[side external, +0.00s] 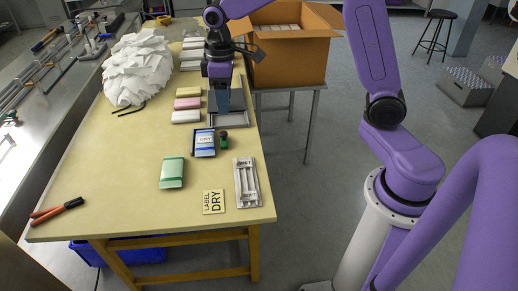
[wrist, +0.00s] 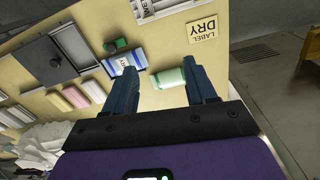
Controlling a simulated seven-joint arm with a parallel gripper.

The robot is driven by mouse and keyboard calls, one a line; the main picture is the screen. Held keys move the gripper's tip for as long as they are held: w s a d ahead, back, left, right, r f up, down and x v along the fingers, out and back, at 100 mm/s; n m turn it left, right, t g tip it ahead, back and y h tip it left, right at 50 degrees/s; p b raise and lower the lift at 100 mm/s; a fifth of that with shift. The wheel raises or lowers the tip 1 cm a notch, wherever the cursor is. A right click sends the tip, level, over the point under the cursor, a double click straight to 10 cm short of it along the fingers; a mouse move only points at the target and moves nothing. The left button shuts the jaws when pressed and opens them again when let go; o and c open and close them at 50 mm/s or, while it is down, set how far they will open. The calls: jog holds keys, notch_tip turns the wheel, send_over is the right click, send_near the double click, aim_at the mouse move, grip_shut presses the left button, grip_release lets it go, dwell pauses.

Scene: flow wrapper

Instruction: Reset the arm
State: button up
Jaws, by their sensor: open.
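My gripper (side external: 223,101) hangs above the right side of the yellow table (side external: 120,160), near a grey metal plate or tray (side external: 237,112). In the wrist view my gripper (wrist: 165,88) has its two dark blue fingers spread wide apart. Nothing shows held between them. A blue and white pack (side external: 204,143) and a green pack (side external: 172,172) lie on the table; in the wrist view they show around the fingertips, the blue one (wrist: 131,58) partly behind the left finger and the green one (wrist: 168,78) between the fingers.
A "LABEL DRY" card (side external: 213,202) and a pale tray (side external: 246,182) lie near the front right corner. Wrapped bars (side external: 187,103) and a white crumpled heap (side external: 143,70) lie left of the arm. An open cardboard box (side external: 288,55) stands right.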

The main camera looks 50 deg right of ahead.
jog(key=s+a+r+n, duration=0.1)
jog(key=s+a+n, duration=0.2)
jog(key=s, duration=1.4)
jog(key=s+d+f+n, duration=0.1)
jog(key=s+d+n, duration=0.1)
jog(key=s, duration=1)
jog(key=shift+d+f, duration=0.2)
jog(key=shift+d, duration=0.55)
